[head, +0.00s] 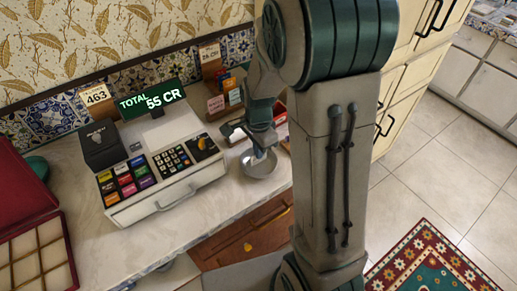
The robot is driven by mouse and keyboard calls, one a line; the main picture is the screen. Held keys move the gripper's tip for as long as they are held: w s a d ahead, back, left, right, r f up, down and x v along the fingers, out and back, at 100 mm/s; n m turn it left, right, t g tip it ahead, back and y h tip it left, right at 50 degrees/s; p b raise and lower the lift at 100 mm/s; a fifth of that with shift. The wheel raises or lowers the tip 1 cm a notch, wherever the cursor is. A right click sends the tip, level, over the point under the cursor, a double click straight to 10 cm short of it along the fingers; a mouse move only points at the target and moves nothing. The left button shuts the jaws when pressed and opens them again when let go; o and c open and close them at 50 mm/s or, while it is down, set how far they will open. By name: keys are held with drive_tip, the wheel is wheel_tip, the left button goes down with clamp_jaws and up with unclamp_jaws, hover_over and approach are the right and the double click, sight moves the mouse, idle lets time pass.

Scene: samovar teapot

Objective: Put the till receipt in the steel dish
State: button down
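The steel dish (259,167) is a small round bowl on the pale counter, right of the cash register. My gripper (259,151) points down over the dish, with its fingertips at or just above its mouth. The fingers are small and partly overlapped, so I cannot tell whether they are open or hold anything. I cannot make out the till receipt clearly. A small white patch (238,141) shows beside the gripper, but I cannot tell what it is.
The white cash register (166,208) with a black printer box (102,145) and a "TOTAL 55 CR" display (152,101) stands left of the dish. A wooden card holder (212,72) is behind. An open red case (38,249) lies at far left. Bare counter (120,240) runs along the front.

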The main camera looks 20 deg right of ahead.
idle(0.4)
drive_tip(key=c, duration=1.3)
unclamp_jaws()
drive_tip(key=shift+o, duration=0.2)
drive_tip(key=shift+r+p, duration=2.85)
drive_tip(key=shift+r, duration=0.7)
drive_tip(key=s+r+n+t, duration=0.3)
drive_tip(key=s+r+n, duration=1.1)
drive_tip(key=shift+s+r+n+t, duration=0.15)
drive_tip(key=shift+r+n+t, duration=0.15)
drive_tip(key=shift+t, duration=0.1)
